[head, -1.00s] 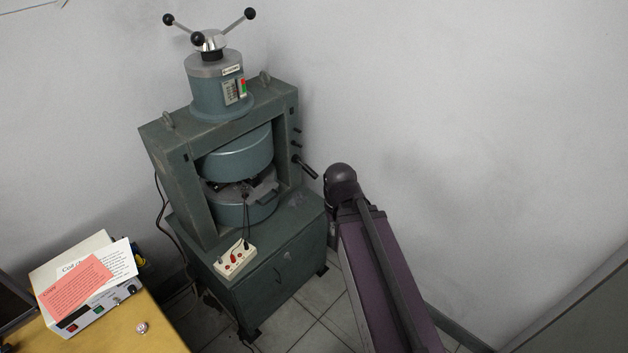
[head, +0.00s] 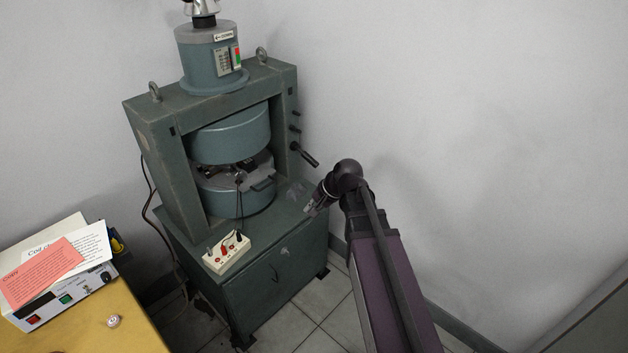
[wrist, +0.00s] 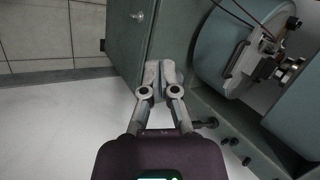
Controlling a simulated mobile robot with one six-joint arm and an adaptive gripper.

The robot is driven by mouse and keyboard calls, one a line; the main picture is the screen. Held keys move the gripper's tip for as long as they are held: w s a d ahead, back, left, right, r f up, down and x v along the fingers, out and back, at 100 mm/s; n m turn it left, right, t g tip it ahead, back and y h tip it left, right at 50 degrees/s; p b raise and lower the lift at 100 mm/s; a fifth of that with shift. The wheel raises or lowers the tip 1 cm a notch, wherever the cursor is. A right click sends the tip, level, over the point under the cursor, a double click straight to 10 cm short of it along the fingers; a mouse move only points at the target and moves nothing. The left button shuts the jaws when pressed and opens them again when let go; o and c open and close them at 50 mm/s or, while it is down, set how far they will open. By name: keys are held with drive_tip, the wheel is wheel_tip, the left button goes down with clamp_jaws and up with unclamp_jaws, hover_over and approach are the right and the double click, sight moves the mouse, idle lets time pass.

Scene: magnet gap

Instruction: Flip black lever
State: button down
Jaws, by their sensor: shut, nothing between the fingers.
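A black lever (head: 305,155) sticks out from the right side of the green magnet frame (head: 285,110), its handle slanting down to the right. My gripper (head: 309,209) is below the lever, in front of the frame's right side, over the right edge of the cabinet top in the picture. It is shut and empty and does not touch the lever. In the wrist view my gripper's fingertips (wrist: 159,72) are together, and a dark handle that looks like the lever (wrist: 207,123) shows to the right of the fingers.
Two small black knobs (head: 295,120) sit above the lever. A white terminal box (head: 227,252) with wires stands on the cabinet (head: 290,270). A yellow table (head: 115,340) with a control box and papers is at lower left.

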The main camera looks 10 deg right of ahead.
sight(306, 158)
drive_tip(key=w+d+f+m+t+y+b, duration=0.1)
drive_tip(key=w+f+m+t+y+b, duration=0.3)
drive_tip(key=w+b, duration=0.45)
drive_tip(key=w+d+f+m+t+y+b, duration=0.1)
drive_tip(key=w+f+m+t+b, duration=0.1)
drive_tip(key=w+f+m+b, duration=0.6)
drive_tip(key=w+d+f+m+t+b, duration=0.4)
drive_tip(key=w+d+m+b, duration=0.5)
drive_tip(key=b, duration=0.6)
drive_tip(key=d+t, duration=0.1)
drive_tip(key=t, duration=0.1)
drive_tip(key=shift+w+m+t+b, duration=0.25)
drive_tip(key=shift+m+t+b, duration=0.05)
drive_tip(key=shift+m+t, duration=0.1)
drive_tip(key=shift+w, duration=0.15)
drive_tip(key=p+x, duration=0.1)
drive_tip(key=x, duration=0.8)
drive_tip(key=shift+w+a+r, duration=0.1)
drive_tip(key=shift+a, duration=0.05)
drive_tip(key=shift+w+a+r+p, duration=0.1)
drive_tip(key=shift+a+r+p, duration=0.05)
drive_tip(key=shift+r+p, duration=0.25)
drive_tip(key=shift+s+d+r+p, duration=0.2)
drive_tip(key=shift+s+r+p, duration=0.15)
drive_tip(key=shift+r+p, duration=0.4)
drive_tip(key=shift+s+d+r+p, duration=0.25)
drive_tip(key=shift+s+r+p, duration=0.15)
drive_tip(key=shift+r+p, duration=0.3)
